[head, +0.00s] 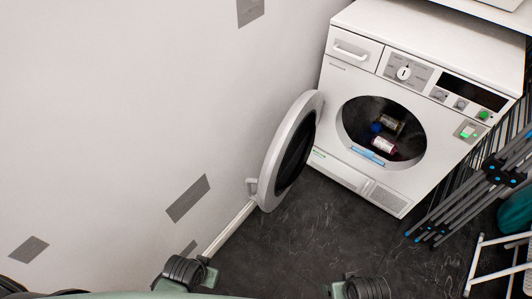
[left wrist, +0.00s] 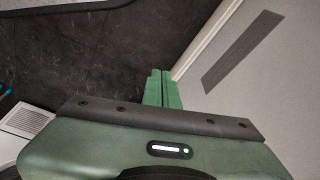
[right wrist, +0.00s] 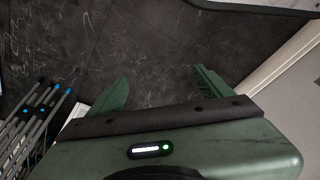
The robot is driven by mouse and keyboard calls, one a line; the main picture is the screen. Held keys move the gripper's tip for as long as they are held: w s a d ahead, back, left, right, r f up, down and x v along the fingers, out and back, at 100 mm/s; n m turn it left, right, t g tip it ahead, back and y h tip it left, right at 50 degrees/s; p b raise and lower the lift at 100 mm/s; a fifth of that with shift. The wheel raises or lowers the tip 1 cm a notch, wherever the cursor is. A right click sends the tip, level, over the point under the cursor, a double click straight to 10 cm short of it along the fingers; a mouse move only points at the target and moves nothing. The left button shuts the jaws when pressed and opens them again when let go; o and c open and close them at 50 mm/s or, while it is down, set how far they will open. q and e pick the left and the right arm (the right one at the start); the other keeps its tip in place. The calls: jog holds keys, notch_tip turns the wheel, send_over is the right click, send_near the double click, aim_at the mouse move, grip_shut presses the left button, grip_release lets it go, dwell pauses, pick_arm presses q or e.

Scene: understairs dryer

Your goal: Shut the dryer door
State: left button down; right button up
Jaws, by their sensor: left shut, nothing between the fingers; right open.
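The white dryer (head: 410,95) stands against the wall at the upper right of the head view. Its round door (head: 291,150), with a pale rim and dark glass, is swung wide open to the left, near the wall. A small handle (head: 252,187) sits on the door's outer edge. The opening (head: 350,118) shows a dark drum with items inside. My left gripper (left wrist: 160,88) is shut and empty over the dark floor. My right gripper (right wrist: 163,88) is open and empty, also over the floor. In the head view both hands are low, apart from the door.
A folded grey rack (head: 480,185) with blue tips stands right of the dryer; it also shows in the right wrist view (right wrist: 35,115). A white frame (head: 492,265) is at the lower right. The wall (head: 120,110) bounds the left. Dark floor (head: 310,225) before the dryer is clear.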

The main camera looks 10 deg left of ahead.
pick_arm(q)
jog(key=w+d+r+n+t+h+b, duration=0.25)
jog(key=w+d+r, duration=0.25)
jog(key=w+r, duration=0.3)
jog(key=w+d+r+n+t+h+b, duration=0.1)
jog(key=w+d+r+t+h+b, duration=0.35)
jog(key=w+r, duration=0.3)
jog(key=w+a+r+n+t+h, duration=0.1)
jog(key=w+a+r+n+t, duration=0.1)
jog(key=w+r+n+t, duration=0.3)
jog(key=w+a+r+n+t, duration=0.1)
jog(key=w+a+r+n, duration=0.1)
jog(key=w+r+n, duration=0.3)
jog(key=w+d+f+m, duration=0.1)
jog(key=w+d+f, duration=0.2)
jog(key=w+d, duration=0.5)
jog(key=shift+w+d, duration=0.2)
jog(key=shift+w, duration=0.4)
pick_arm(e)
notch_tip(320, 180, up, 12)
jog(key=t, duration=0.1)
jog(key=shift+s+d+r, duration=0.15)
jog(key=shift+r, duration=0.05)
pick_arm(q)
jog(key=shift+f, duration=0.1)
pick_arm(e)
jog(key=shift+d, duration=0.1)
